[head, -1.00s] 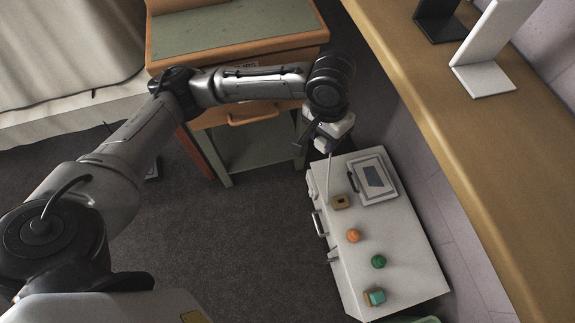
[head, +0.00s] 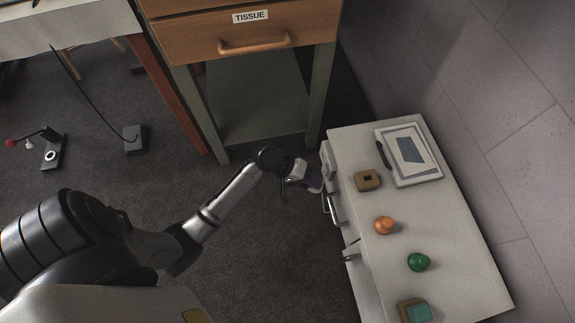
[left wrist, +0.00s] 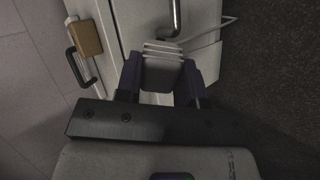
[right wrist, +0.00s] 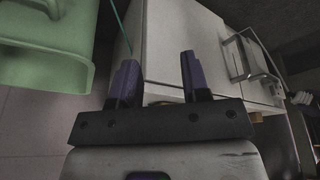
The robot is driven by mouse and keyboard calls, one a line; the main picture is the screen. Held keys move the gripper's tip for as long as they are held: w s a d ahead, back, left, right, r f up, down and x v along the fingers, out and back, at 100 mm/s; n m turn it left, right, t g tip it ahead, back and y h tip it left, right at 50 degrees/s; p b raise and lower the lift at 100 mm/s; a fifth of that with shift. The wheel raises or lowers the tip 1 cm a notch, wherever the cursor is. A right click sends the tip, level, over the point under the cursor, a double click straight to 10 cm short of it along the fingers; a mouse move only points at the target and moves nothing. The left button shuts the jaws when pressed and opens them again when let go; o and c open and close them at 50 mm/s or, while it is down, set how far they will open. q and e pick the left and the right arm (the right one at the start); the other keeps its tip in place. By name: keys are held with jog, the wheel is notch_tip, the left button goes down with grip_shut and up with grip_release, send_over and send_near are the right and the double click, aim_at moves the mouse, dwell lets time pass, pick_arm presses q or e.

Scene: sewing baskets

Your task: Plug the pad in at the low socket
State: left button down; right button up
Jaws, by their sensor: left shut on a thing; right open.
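My left gripper (head: 312,180) is low beside the front of the white cabinet (head: 440,215). In the left wrist view the left gripper (left wrist: 162,65) is shut on a pale ribbed plug (left wrist: 163,50), close to a metal handle. A white cord (left wrist: 215,30) shows beside the plug. A white framed pad (head: 425,170) with a grey panel lies on the cabinet top at the far end. I cannot make out the low socket for sure. My right gripper (right wrist: 156,70) is open and empty in front of the white cabinet; it is outside the head view.
A tan block (head: 368,180), an orange knob (head: 384,225), a green knob (head: 419,262) and a teal piece (head: 419,312) are on the cabinet top. A drawer unit labelled TISSUE (head: 240,35) stands behind. A green bin (right wrist: 40,55) is near my right gripper.

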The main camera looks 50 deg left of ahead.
pick_arm(q)
jog(key=w+a+f+n+t, duration=0.3)
jog(key=a+f+n+t, duration=0.3)
jog(key=a+f+t, duration=0.55)
jog(key=w+d+r+g+b, duration=0.1)
jog(key=w+d+r, duration=0.1)
jog(key=w, duration=0.3)
jog(key=shift+r+b, duration=0.2)
jog(key=shift+b, duration=0.1)
jog(key=shift+w+d+g, duration=0.1)
jog(key=shift+w+g, duration=0.05)
jog(key=shift+g, duration=0.1)
dwell(0.5)
dwell(0.4)
jog(key=shift+w+d+b, duration=0.3)
jog(key=shift+w+b, duration=0.15)
jog(key=shift+b, duration=0.05)
dwell(0.6)
